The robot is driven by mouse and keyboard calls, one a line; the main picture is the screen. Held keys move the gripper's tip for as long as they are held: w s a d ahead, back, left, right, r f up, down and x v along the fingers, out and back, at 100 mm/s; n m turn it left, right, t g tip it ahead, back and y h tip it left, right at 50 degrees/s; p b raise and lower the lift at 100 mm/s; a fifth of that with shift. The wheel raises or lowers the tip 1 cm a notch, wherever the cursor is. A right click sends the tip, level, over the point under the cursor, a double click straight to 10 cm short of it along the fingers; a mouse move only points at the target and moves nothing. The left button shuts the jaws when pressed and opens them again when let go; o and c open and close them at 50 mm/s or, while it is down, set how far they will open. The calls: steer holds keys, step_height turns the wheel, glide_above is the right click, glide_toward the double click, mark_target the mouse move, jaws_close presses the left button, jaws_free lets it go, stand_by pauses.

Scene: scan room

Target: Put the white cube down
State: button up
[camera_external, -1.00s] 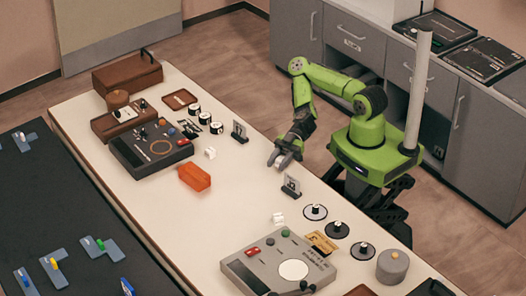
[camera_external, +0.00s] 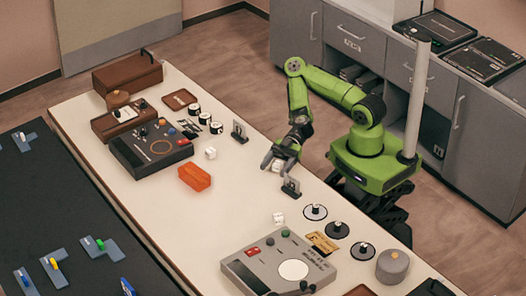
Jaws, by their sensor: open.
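A small white cube (camera_external: 276,167) shows at the fingertips of my gripper (camera_external: 272,161), over the right side of the long white table (camera_external: 238,205). My gripper is open and points down to the left. The fingers partly hide the cube. I cannot tell whether they touch it or whether it rests on the table. A second white cube (camera_external: 210,153) sits by the orange block. A third white cube (camera_external: 279,219) sits nearer the front of the table.
A small dark upright stand (camera_external: 291,188) is close to my gripper on its front side; another (camera_external: 239,132) stands further back. An orange translucent block (camera_external: 195,177) lies to the left. A grey console (camera_external: 280,262) and round dark-and-white discs (camera_external: 314,212) occupy the front. The table's middle is clear.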

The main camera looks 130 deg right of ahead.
steer(key=shift+s+d+r+p, duration=0.15)
steer(key=shift+s+p, duration=0.05)
steer(key=shift+p, duration=0.75)
steer(key=p+v, duration=0.9)
steer(key=v, duration=0.5)
steer(key=shift+s+f+p, duration=0.3)
steer(key=shift+f+p, duration=0.05)
steer(key=shift+s+d, duration=0.15)
steer(key=shift+s, duration=0.2)
steer(key=shift+c, duration=0.7)
